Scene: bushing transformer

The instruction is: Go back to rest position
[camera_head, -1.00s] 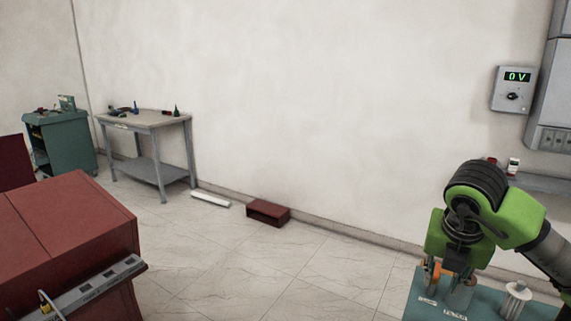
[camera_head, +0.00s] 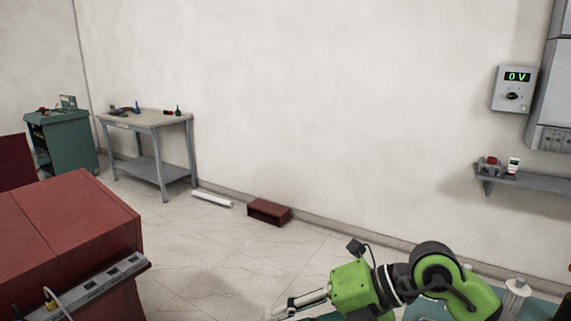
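My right arm, green and black, comes in from the lower right. Its gripper (camera_head: 298,303) shows at the bottom edge, pointing left, with pale, slim fingers partly cut off by the frame. Whether the fingers are open or shut cannot be made out, and no held object can be seen. My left gripper is not in view.
A teal surface with a white ribbed bushing (camera_head: 516,296) lies under and behind my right arm. A red cabinet (camera_head: 60,235) stands at left. A wall shelf (camera_head: 525,180) and a meter reading 0 V (camera_head: 515,88) are at right. Open floor (camera_head: 215,250) lies between.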

